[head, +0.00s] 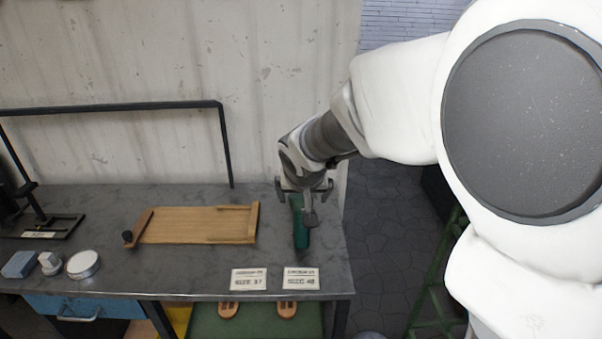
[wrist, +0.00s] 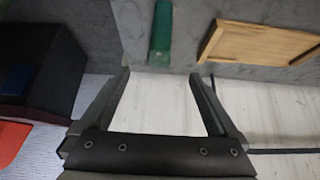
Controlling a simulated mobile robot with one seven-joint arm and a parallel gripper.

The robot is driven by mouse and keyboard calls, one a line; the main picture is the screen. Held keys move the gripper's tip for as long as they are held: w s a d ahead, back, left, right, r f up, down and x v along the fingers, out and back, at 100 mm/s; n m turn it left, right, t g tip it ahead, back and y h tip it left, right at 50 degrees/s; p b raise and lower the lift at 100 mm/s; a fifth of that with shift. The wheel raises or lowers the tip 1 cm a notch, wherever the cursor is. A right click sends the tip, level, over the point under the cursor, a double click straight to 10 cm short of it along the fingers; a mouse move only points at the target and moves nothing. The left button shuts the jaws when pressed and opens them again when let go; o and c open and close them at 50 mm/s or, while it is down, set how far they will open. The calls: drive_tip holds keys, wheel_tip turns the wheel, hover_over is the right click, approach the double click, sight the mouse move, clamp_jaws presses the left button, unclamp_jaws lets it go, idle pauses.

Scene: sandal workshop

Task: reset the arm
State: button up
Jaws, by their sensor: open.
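My gripper (head: 306,200) is over the right end of the grey workbench (head: 190,270) in the head view, pointing down. In the wrist view my gripper (wrist: 159,74) has its two fingers wide apart, with nothing between them. A green elongated object (head: 301,235) lies on the bench just below and in front of my gripper, partly hidden by it. The green object (wrist: 161,32) also shows in the wrist view, beyond the fingertips and apart from them.
A wooden tray (head: 190,224) lies left of the green object. Two size cards (head: 249,279) (head: 300,278) lie at the front edge. A black bar frame (head: 120,106) stands at the back by the wall. A round tin (head: 82,264) and a blue block (head: 19,264) lie at left.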

drive_tip(key=s+d+r, duration=0.2)
drive_tip(key=s+d, duration=0.2)
drive_tip(key=s, duration=0.5)
drive_tip(key=s+d+r+g, duration=0.15)
drive_tip(key=s+d, duration=0.25)
drive_tip(key=s, duration=0.5)
drive_tip(key=s+d+r, duration=0.3)
drive_tip(key=s+d, duration=0.1)
drive_tip(key=s, duration=0.4)
wheel_tip(320, 180, up, 15)
drive_tip(key=p, duration=1.5)
drive_tip(key=shift+w+f, duration=0.1)
drive_tip(key=shift+f, duration=0.05)
